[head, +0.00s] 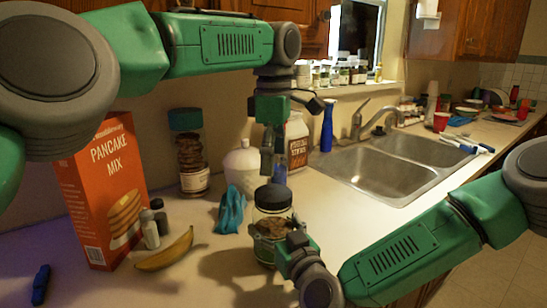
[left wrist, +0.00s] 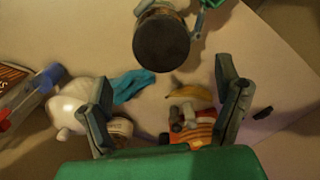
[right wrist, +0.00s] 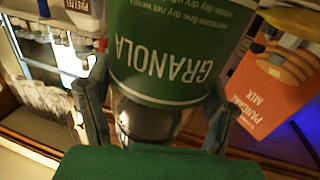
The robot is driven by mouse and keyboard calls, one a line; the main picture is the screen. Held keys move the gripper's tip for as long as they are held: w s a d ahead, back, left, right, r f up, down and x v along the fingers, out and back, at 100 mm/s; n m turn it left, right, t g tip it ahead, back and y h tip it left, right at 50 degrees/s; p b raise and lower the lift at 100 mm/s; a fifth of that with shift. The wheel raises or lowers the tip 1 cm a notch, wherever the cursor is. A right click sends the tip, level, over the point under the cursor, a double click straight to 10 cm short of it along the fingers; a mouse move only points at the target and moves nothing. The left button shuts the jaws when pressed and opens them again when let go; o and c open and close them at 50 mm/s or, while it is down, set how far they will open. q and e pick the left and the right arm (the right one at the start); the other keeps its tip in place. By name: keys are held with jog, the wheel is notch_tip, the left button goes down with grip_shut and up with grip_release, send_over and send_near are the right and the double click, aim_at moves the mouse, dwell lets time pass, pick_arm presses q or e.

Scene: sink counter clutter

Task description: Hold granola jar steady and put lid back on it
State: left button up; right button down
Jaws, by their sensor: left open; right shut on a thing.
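The granola jar (head: 272,225) stands on the counter, clear with brown contents and a green label, which shows upside down in the right wrist view (right wrist: 165,60). A dark round lid (head: 273,197) sits on top of the jar; it also shows from above in the left wrist view (left wrist: 161,42). I cannot tell whether it is fully seated. My right gripper (head: 277,242) is shut on the jar's lower side. My left gripper (head: 270,170) points down just above the lid, open and empty, its fingers apart in the left wrist view (left wrist: 162,78).
A blue cloth (head: 230,211) and a white bottle (head: 243,168) stand close behind the jar. A banana (head: 165,250), small shakers (head: 150,229) and a pancake mix box (head: 103,190) are left. The sink (head: 380,170) is at the right. The front counter is mostly clear.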

aim_at(274, 192)
pick_arm(q)
jog(key=shift+n, duration=0.4)
jog(key=shift+f, duration=4)
